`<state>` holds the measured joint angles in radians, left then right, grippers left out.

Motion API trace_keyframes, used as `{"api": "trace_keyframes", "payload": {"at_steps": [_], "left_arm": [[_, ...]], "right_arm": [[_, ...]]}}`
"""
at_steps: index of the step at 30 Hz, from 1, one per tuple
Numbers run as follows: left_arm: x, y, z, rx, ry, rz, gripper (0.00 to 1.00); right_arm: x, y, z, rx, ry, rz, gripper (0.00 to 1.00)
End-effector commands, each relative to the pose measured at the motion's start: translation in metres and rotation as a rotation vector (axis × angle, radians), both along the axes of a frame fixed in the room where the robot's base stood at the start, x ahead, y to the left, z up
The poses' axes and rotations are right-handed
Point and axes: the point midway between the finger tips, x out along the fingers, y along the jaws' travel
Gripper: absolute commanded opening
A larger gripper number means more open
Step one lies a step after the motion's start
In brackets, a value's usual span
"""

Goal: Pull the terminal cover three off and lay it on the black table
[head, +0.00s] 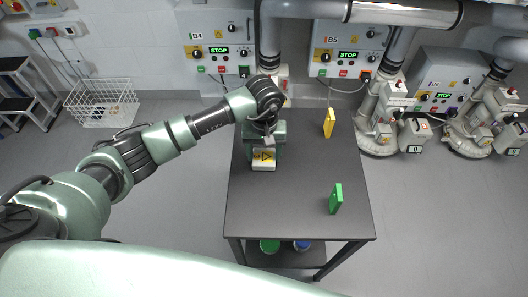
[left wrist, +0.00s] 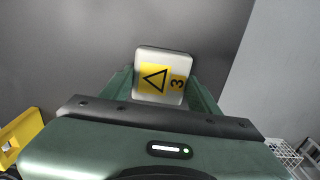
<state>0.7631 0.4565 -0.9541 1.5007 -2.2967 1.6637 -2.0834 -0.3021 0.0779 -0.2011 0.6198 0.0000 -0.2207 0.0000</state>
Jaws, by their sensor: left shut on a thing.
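Terminal cover three (head: 264,160) is a pale box with a yellow triangle label. In the left wrist view the cover (left wrist: 162,76) shows its "3" and sits between the two green fingers. My left gripper (head: 265,147) is shut on it, over the left far part of the black table (head: 290,215). Whether the cover touches the tabletop or hangs just above it, I cannot tell. My right gripper is not in view.
A yellow piece (head: 329,122) and a green piece (head: 336,198) stand on the table's right side. The table's middle and front left are bare. Wall boxes B4 (head: 216,55) and B5 (head: 348,50) and a blower (head: 378,125) stand behind. A wire basket (head: 101,103) is at left.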

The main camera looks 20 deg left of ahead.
Motion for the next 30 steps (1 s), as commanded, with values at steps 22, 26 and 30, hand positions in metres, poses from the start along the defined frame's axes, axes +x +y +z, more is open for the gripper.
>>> {"api": "trace_keyframes", "payload": {"at_steps": [22,26,30], "left_arm": [[0.001,0.001,0.029,0.001,-0.005,-0.001,0.86],[0.001,0.000,0.052,0.000,-0.004,-0.001,0.86],[0.001,0.000,0.070,0.001,-0.003,0.000,0.86]], "right_arm": [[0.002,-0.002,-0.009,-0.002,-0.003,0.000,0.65],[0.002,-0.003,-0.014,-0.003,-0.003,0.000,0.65],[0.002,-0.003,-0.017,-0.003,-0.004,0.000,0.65]]}}
